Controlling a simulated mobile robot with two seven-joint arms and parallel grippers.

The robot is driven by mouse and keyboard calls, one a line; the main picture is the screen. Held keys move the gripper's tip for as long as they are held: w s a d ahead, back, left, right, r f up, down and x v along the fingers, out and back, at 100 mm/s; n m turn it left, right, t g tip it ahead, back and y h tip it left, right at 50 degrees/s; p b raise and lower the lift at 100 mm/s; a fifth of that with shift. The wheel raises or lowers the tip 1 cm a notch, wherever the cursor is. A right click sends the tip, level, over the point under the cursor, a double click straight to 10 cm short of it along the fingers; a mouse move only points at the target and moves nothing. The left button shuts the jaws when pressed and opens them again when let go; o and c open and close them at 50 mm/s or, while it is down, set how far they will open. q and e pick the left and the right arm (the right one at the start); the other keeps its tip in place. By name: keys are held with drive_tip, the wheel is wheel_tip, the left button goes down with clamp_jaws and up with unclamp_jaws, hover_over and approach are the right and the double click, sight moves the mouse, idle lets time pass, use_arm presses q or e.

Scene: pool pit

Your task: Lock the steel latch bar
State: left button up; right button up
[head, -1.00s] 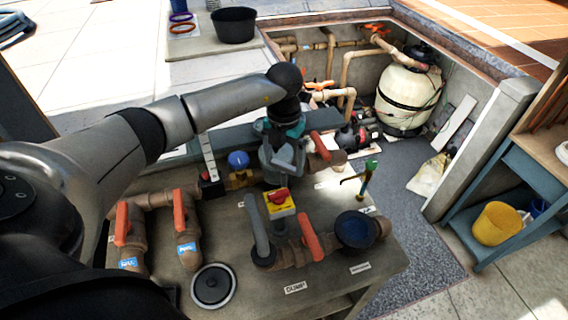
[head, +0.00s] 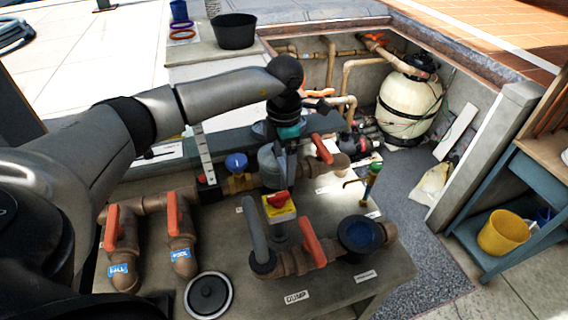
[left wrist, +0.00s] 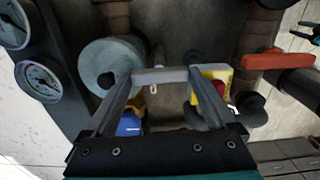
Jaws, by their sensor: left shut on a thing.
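In the left wrist view a short grey steel bar (left wrist: 160,75) spans the gap between my left fingertips; it appears to be the latch bar. My left gripper (left wrist: 158,82) is shut on it, with a finger at each end. A small pale ring or tab hangs below the bar's middle. In the head view my left gripper (head: 287,153) points down beside the grey cylindrical housing (head: 270,166), behind the yellow box with a red knob (head: 279,206). The bar is hard to make out there, so I cannot tell whether it is seated. My right gripper is not in view.
Orange-handled valves (head: 174,215) stand at the left of the bench, and another (head: 312,240) stands at the front. A blue cap (head: 237,162) is close left of the gripper. Pressure gauges (left wrist: 40,77) show in the left wrist view. The pit with a cream tank (head: 410,105) lies behind.

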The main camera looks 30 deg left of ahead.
sight(284, 166)
use_arm(q)
drive_tip(key=shift+w+r, duration=0.15)
drive_tip(key=shift+r, duration=0.05)
idle(0.4)
drive_tip(key=o, duration=1)
drive_tip(key=shift+o, duration=0.3)
wheel_tip(284, 166, up, 15)
drive_tip(key=shift+m+b, duration=0.3)
drive_tip(key=shift+b, duration=0.1)
